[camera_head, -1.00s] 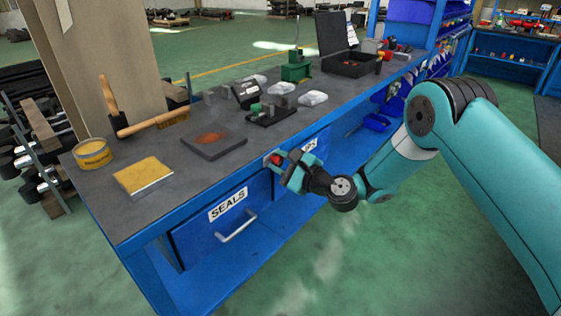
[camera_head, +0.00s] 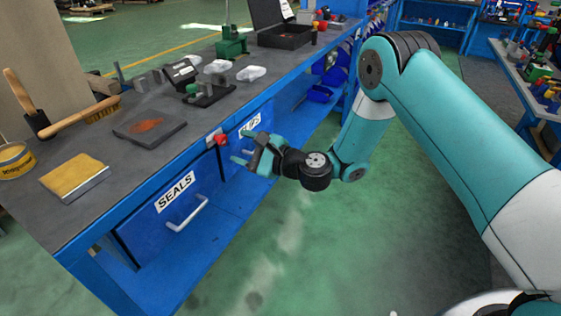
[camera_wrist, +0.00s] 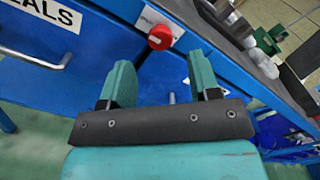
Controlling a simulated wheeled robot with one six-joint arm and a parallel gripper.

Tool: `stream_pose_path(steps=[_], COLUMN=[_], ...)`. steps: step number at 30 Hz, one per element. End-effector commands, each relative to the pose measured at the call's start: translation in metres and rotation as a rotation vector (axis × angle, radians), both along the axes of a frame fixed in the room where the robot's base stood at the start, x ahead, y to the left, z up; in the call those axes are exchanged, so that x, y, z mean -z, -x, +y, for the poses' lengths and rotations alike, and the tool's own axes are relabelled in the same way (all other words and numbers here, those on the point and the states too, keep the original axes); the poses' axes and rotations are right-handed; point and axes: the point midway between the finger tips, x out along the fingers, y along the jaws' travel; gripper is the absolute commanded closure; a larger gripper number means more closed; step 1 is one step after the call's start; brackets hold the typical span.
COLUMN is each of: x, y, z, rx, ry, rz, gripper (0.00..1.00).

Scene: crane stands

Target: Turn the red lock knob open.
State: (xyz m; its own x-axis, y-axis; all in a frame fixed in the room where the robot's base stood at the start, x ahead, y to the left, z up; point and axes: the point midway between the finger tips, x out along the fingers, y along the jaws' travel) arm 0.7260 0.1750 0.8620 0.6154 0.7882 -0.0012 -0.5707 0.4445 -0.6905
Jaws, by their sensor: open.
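The red lock knob (camera_head: 221,140) sits on a light plate at the front edge of the blue workbench, above and between two drawers. In the wrist view the red knob (camera_wrist: 160,37) is beyond my fingertips, roughly between their lines, with its pale plate around it. My gripper (camera_head: 243,147) is open and empty, a little to the right of the knob and apart from it. In the wrist view its two teal fingers (camera_wrist: 160,75) stand wide apart. Which way the knob is turned, I cannot tell.
The SEALS drawer (camera_head: 178,204) with its metal handle (camera_head: 187,213) is left of the knob. A second labelled drawer is partly behind my gripper. The benchtop holds a dark plate (camera_head: 150,129), a yellow-topped block (camera_head: 75,176) and a brush. The floor in front is clear.

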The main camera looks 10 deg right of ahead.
Motion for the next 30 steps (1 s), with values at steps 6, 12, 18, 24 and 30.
stream_pose_path(steps=[6,12,18,24,30], x=[0.009,0.008,0.008,0.006,0.003], y=[0.011,0.024,0.041,0.058,0.068], z=[-0.017,-0.034,-0.055,-0.077,-0.088], rx=[0.002,0.003,0.004,0.004,0.002], ry=[0.000,0.000,0.000,0.001,0.000], rz=[-0.004,-0.004,-0.004,-0.003,-0.001], gripper=[0.44,0.44,0.44,0.44,0.44])
